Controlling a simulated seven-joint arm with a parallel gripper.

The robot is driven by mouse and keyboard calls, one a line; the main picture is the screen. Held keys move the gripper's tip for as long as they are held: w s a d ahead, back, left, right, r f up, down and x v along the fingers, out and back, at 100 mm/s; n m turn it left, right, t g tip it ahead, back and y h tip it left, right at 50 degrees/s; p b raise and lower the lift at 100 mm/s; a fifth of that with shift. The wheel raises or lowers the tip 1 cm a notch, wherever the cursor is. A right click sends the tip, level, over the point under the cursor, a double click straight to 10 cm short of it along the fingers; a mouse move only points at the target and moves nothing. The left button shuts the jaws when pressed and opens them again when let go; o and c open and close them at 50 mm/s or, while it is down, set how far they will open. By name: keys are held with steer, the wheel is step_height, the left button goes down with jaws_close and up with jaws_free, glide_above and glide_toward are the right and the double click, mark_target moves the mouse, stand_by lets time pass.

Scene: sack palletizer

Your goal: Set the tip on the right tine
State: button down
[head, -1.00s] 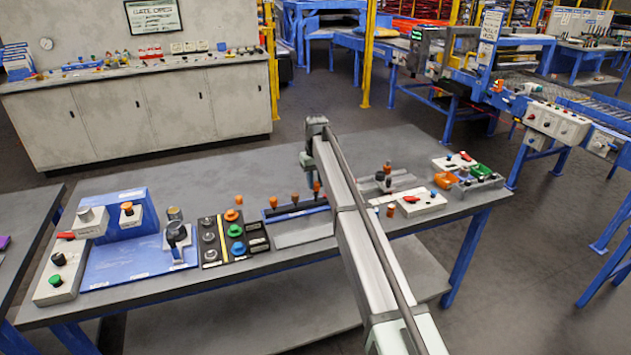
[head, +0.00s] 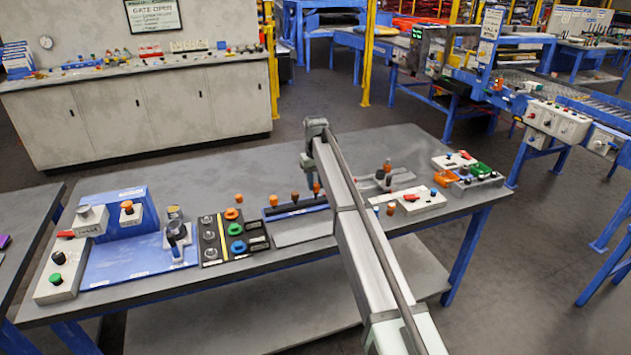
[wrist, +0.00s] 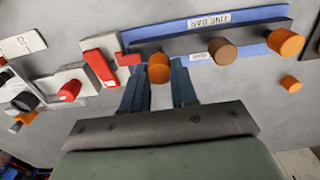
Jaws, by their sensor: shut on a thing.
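The tine bar (head: 300,209) is a dark bar on a blue base on the grey table; it also shows in the wrist view (wrist: 185,46). An orange tip (head: 272,201) is on its left tine and a brown tip (head: 294,197) on the middle one. My gripper (wrist: 158,75) is shut on an orange tip (wrist: 158,67), with a blue-grey finger on either side. This tip is at the bar's right end as the head view shows it. I cannot tell whether it is fully seated on the tine. In the head view my arm hides most of the gripper.
A black panel with coloured knobs (head: 236,237) stands left of the bar. A loose orange piece (head: 238,199) lies behind it. A white box with a red lever (head: 415,203) stands to the right of my arm. The table's back middle (head: 230,165) is clear.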

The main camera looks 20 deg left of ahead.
steer(key=shift+f, duration=0.15)
stand_by(0.6)
steer(key=c, duration=0.8)
jaws_free()
steer(key=shift+r, duration=0.2)
steer(key=shift+r, duration=3.8)
